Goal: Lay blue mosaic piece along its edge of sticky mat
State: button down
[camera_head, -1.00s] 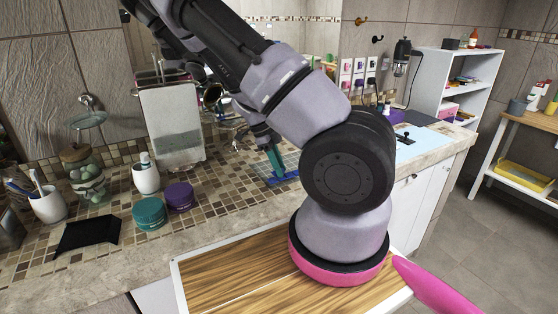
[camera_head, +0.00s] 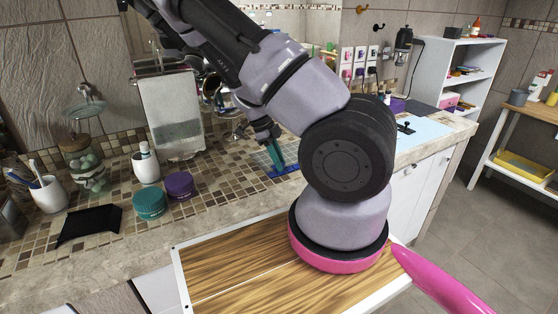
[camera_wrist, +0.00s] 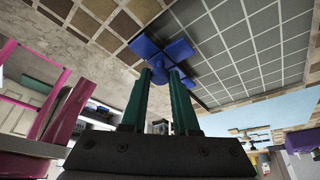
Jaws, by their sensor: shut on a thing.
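The blue mosaic piece (camera_wrist: 177,48) is between my gripper's two teal fingers in the wrist view, and several flat blue squares of it show around the tips. It also shows as a blue strip in the head view (camera_head: 284,171). My gripper (camera_wrist: 165,77) is shut on it. The grey gridded mat (camera_wrist: 240,45) lies beside and behind the piece in the wrist view. In the head view the mat (camera_head: 261,157) is partly hidden by my arm and fingers. The piece is at the mat's edge nearest the counter front; I cannot tell whether it touches the mat.
A purple jar (camera_head: 180,185) and a teal jar (camera_head: 149,203) stand on the tiled counter to the left. Tiles between jars and mat are clear.

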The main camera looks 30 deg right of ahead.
jog(key=shift+f, duration=0.45)
dwell(0.6)
jog(key=c, duration=0.6)
grip_release()
jog(key=v, duration=1.1)
